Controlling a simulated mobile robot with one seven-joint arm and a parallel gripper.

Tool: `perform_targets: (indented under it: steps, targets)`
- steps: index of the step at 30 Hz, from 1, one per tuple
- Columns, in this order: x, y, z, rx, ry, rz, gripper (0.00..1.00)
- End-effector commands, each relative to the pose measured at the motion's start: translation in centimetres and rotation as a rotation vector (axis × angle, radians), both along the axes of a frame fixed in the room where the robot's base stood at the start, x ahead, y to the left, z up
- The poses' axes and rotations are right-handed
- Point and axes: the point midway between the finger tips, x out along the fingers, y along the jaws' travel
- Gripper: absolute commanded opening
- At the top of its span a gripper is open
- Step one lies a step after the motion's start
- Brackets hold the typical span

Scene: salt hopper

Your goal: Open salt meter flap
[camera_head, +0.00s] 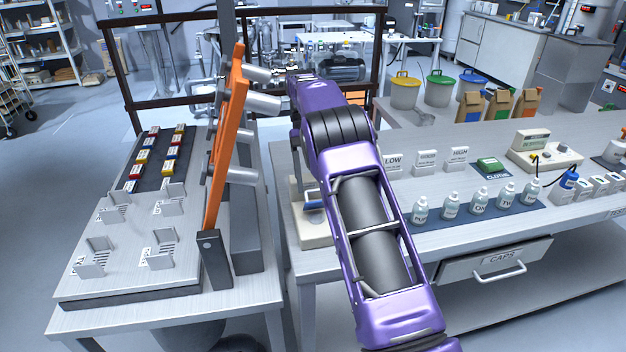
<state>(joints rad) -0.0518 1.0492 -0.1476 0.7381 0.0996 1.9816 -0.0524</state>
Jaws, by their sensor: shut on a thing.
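My purple arm reaches up and left from the bottom of the view. My gripper (280,74) is at its far end, small and partly hidden by the wrist. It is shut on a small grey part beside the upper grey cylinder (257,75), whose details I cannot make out. This cylinder sticks out to the right of a tilted orange panel (228,140), with more grey cylinders below it. I cannot tell the salt meter flap apart from these parts.
A metal bench (85,285) with brackets and coloured blocks stands left. Right of my arm, another bench (440,237) holds several bottles (450,206), signs and a green box (492,166). A dark rail frame (185,122) stands behind. Open floor (65,150) lies at left.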

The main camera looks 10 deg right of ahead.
Motion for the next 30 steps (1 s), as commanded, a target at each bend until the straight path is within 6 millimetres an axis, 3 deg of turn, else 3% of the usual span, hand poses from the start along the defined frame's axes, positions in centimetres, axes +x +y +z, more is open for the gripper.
perform_targets:
  steps: [11,12,14,24,30]
  targets:
    - [0.0,0.0,0.1,0.0,0.0,0.0,0.07]
    - [0.0,0.0,0.1,0.0,0.0,0.0,0.66]
    - [0.0,0.0,0.1,0.0,0.0,0.0,0.77]
    - [0.0,0.0,0.3,0.0,0.001,0.0,0.78]
    - [-0.9,0.0,2.9,0.0,-0.002,0.0,0.78]
